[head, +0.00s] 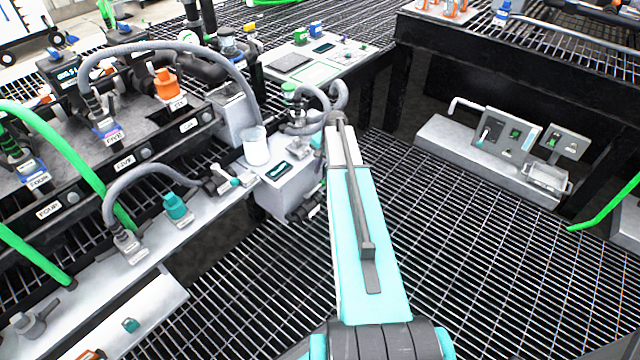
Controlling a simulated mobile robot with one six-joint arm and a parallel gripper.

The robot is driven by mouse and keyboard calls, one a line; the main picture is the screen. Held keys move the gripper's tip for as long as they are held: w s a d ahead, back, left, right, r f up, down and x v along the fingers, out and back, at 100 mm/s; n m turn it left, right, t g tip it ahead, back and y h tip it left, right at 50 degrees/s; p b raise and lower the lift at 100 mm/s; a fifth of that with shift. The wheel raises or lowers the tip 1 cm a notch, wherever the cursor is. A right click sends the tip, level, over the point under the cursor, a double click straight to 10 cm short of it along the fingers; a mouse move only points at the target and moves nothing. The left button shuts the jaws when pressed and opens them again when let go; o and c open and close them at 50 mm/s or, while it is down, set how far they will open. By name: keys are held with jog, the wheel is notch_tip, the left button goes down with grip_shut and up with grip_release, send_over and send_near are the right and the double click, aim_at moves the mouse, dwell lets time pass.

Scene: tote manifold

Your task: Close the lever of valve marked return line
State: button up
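No label reading "return line" can be made out, so I cannot tell which valve it is. A small lever fitting (232,178) with white and teal parts sits on the grey ledge at the end of a grey hose. A teal knob-like fitting (177,208) stands to its left. A grey handle-like fitting (30,325) is at the lower left. A green-topped fitting (290,95) stands near the far end of my arm. My arm's teal link runs up the middle of the head view. My gripper's fingers do not show beyond it.
A manifold rack (150,110) at left carries grey and green hoses and labels FOUR, FIVE and SIX. A white cup (256,147) stands beside a grey box (290,185). A control panel (508,135) is at right. Open grating floor (470,270) lies right of my arm.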

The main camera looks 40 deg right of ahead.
aim_at(319, 185)
jog(key=shift+w+a+f+b, duration=0.1)
jog(key=shift+w+f+b, duration=0.1)
jog(key=shift+f, duration=0.95)
jog(key=shift+w+f+b, duration=0.15)
jog(key=shift+w+f, duration=0.1)
jog(key=shift+f, duration=0.85)
jog(key=shift+w+a+f+b, duration=0.1)
jog(key=shift+w+f+b, duration=0.1)
jog(key=shift+f, duration=0.95)
jog(key=shift+d, duration=0.1)
grip_shut()
